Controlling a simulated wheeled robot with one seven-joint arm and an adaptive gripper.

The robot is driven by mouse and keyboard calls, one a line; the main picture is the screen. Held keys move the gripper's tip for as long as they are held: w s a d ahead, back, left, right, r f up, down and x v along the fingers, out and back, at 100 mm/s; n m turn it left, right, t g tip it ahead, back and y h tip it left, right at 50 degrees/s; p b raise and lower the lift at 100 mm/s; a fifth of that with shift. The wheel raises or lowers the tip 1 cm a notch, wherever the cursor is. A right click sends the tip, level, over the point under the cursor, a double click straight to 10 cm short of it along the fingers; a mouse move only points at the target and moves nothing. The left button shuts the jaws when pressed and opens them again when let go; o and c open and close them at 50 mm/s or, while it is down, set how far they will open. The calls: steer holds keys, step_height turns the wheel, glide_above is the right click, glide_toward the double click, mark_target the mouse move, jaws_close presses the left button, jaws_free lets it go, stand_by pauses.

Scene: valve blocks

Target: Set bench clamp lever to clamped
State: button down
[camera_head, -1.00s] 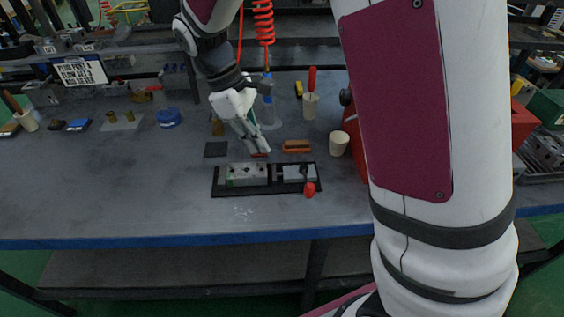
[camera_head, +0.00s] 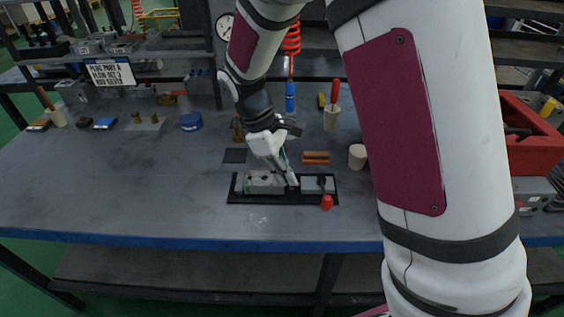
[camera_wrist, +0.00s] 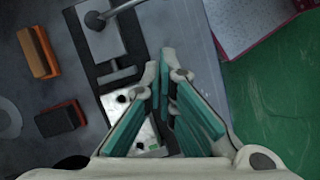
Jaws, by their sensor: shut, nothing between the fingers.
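The bench clamp lever, with its red knob (camera_head: 327,203), is at the right end of a black fixture base (camera_head: 284,203). Its dark rod points toward the table's front edge. In the wrist view the lever's round pivot (camera_wrist: 95,20) and part of its rod show on a grey block at the top; the red knob is out of frame. A light metal valve block (camera_head: 258,183) sits on the left part of the base. My gripper (camera_head: 291,185) is shut and empty over the middle of the fixture, left of the lever. Its fingertips (camera_wrist: 160,65) point toward the clamp side.
Behind the fixture lie an orange-brown block (camera_head: 316,157) and a dark flat pad (camera_head: 234,156). A beige cup (camera_head: 357,156) stands to the right, and a red toolbox (camera_head: 527,132) beyond my arm.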

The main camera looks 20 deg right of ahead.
mark_target(324, 190)
steer(key=x, duration=0.3)
steer(key=shift+s+d+f, duration=0.1)
steer(key=shift+f, duration=0.2)
steer(key=shift+s+d, duration=0.7)
steer(key=shift+d, duration=0.3)
steer(key=shift+s+d+f, duration=0.1)
steer(key=shift+s+d, duration=0.35)
steer(key=shift+d, duration=0.2)
steer(key=shift+d, duration=0.1)
